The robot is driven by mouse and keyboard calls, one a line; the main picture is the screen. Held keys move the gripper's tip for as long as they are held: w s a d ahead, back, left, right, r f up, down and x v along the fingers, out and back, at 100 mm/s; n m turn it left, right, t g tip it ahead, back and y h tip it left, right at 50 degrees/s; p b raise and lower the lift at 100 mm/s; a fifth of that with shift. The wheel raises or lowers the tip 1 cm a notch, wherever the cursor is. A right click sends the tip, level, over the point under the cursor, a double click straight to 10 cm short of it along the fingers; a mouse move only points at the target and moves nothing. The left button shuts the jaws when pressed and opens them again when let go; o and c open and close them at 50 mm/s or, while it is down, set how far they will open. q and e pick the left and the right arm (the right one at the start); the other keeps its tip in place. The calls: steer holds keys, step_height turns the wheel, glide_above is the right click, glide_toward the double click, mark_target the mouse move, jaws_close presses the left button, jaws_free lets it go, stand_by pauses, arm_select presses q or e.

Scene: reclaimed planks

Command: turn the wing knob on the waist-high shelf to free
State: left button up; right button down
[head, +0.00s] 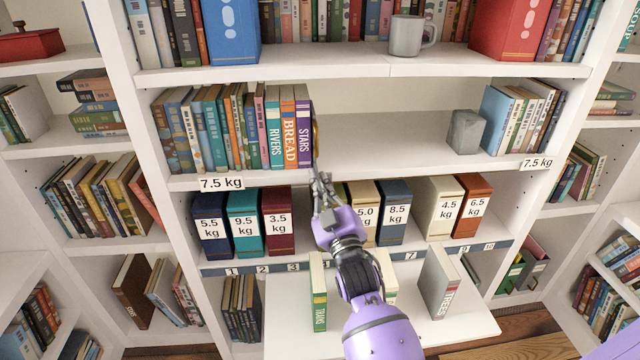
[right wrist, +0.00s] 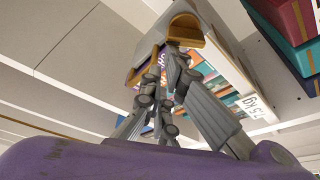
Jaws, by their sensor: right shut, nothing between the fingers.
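My right gripper (head: 319,182) is shut and empty, in front of the front edge of the middle shelf (head: 385,166). In the right wrist view its fingers (right wrist: 169,62) point up and are close together. A brass-coloured curved piece (head: 316,132) stands at the right side of the purple Stars book (head: 304,130). A grey piece with golden edges (right wrist: 186,32) shows just beyond the fingertips in the right wrist view. I cannot tell whether either is the wing knob, or whether the fingers touch it. My left gripper is not in view.
The middle shelf holds a row of books (head: 215,125) at left, a grey block (head: 465,131) and more books at right, with free room between. Weight-labelled binders (head: 278,225) stand below. A lower ledge (head: 455,322) carries upright books. A mug (head: 405,37) stands above.

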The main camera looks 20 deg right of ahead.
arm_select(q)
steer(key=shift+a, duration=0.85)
arm_select(e)
steer(key=m, duration=0.1)
steer(key=m+h, duration=0.1)
steer(key=m, duration=0.1)
steer(key=shift+s+d+h, duration=0.1)
steer(key=shift+d+h, duration=0.1)
steer(key=shift+h, duration=0.1)
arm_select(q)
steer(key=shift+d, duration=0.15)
arm_select(e)
steer(key=shift+d, duration=0.1)
steer(key=shift+r, duration=0.1)
